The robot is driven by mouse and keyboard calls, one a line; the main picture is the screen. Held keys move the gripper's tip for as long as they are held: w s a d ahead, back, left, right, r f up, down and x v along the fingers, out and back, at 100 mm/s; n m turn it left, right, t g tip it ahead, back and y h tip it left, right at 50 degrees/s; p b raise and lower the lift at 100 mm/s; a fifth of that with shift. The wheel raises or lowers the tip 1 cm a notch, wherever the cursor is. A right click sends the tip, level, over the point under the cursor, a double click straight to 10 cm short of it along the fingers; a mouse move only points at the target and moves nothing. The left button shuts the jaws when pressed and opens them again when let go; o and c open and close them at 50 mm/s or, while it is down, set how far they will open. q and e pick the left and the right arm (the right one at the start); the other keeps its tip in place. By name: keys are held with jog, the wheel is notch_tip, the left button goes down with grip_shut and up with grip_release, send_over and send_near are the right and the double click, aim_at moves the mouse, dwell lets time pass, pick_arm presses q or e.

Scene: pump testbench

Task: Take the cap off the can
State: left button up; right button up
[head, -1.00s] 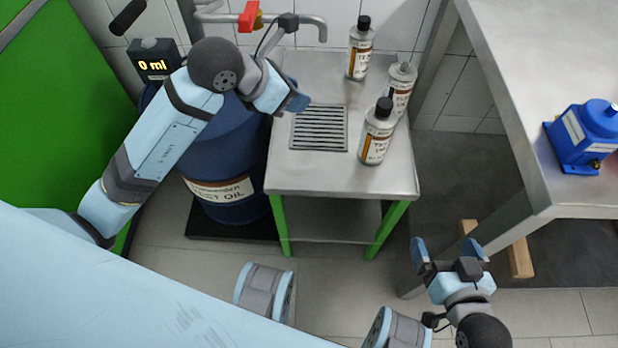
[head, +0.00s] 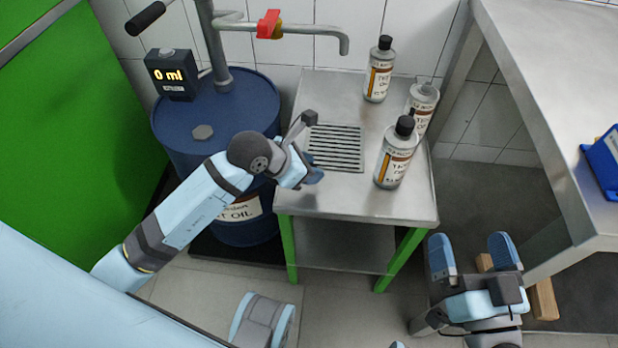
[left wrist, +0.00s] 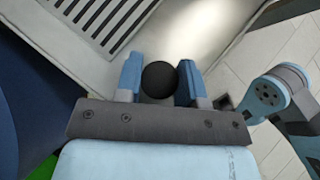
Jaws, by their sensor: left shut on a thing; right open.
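Three cans with labels stand upright on the steel stand. The back can (head: 379,72) and the front can (head: 394,158) have black caps. The middle can (head: 422,104) has a bare grey top with no black cap. My left gripper (head: 317,174) is over the stand's front left part, left of the front can and apart from the cans. In the left wrist view a round black cap (left wrist: 159,79) is between its fingers (left wrist: 160,78); no can shows under it. My right gripper (head: 471,250) is open and empty, right of the stand's front.
The steel stand (head: 345,205) has a drain grate (head: 335,147). A blue oil drum (head: 180,125) with a 0 ml display (head: 173,76) stands left. A pipe with a red valve handle (head: 268,23) reaches over the stand. A steel table (head: 560,60) with a blue device (head: 605,160) is at right.

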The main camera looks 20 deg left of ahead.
pick_arm(q)
notch_tip(320, 180, down, 3)
jog(key=shift+f+b, duration=0.1)
jog(key=shift+b, duration=0.3)
pick_arm(e)
jog(key=shift+s+a+r+t+y, duration=0.1)
jog(key=shift+a+r+t+y, duration=0.1)
jog(key=shift+r, duration=0.3)
jog(key=shift+a+r+t+y, duration=0.1)
jog(key=shift+r+t, duration=0.1)
jog(key=shift+r, duration=0.3)
pick_arm(q)
jog(key=shift+f, duration=0.1)
pick_arm(e)
jog(key=shift+f, duration=0.1)
pick_arm(q)
jog(key=shift+f, duration=0.55)
pick_arm(e)
jog(key=shift+f, duration=0.4)
pick_arm(q)
jog(key=o, duration=1)
pick_arm(e)
jog(key=shift+r, duration=0.1)
pick_arm(q)
jog(key=shift+r, duration=0.1)
